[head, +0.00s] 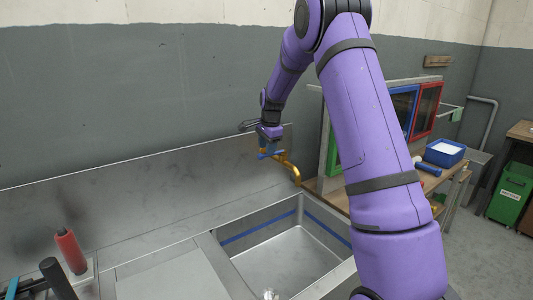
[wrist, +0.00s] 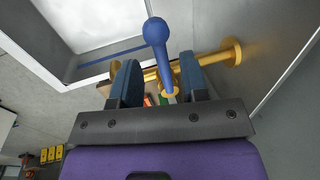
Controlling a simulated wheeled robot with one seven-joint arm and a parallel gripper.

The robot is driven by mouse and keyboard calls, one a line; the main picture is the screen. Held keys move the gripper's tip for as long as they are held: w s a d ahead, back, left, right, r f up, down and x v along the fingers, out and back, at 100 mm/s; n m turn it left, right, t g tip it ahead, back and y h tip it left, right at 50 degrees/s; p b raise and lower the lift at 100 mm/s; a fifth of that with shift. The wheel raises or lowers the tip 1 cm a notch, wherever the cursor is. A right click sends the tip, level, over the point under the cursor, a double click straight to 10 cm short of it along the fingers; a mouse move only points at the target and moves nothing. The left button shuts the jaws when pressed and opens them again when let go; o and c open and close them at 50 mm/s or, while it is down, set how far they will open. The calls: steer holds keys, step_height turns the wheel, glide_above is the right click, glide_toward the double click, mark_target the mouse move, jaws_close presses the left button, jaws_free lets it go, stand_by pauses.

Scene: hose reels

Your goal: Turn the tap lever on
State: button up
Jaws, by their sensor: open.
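The brass tap (head: 291,168) sticks out from the sink's back wall. Its blue lever (head: 270,155) shows just under my gripper (head: 268,143) in the head view. In the wrist view the lever (wrist: 157,42) has a round ball end and runs between the two dark blue fingers of my gripper (wrist: 159,65). The fingers are apart, one on each side of the lever, with the right finger looking nearer to it. I cannot tell if either finger touches it. The brass tap body (wrist: 215,56) passes behind the right finger to a round wall flange.
A steel sink basin (head: 285,255) with a blue stripe lies below the tap. A red-handled item (head: 70,250) stands at the left. To the right are a cabinet with blue and red frames (head: 425,108), a blue bin (head: 445,152) and a green bin (head: 510,192).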

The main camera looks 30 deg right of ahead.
steer(key=shift+w+f, duration=0.15)
steer(key=shift+f, duration=0.6)
steer(key=shift+w+f, duration=0.15)
steer(key=shift+f, duration=0.55)
jaws_close()
steer(key=shift+s, duration=0.1)
steer(key=shift+s+d+n+g+y, duration=0.1)
steer(key=shift+s+d+n+y, duration=0.2)
steer(key=shift+s+n, duration=0.8)
steer(key=shift+s+d+n+g+y, duration=0.15)
steer(key=shift+s+d+n, duration=0.35)
steer(key=shift+n, duration=1.05)
steer(key=shift+s+d+n+g+y, duration=0.1)
steer(key=shift+s+d+n+y, duration=0.15)
steer(key=shift+s+n, duration=0.9)
steer(key=shift+w, duration=0.25)
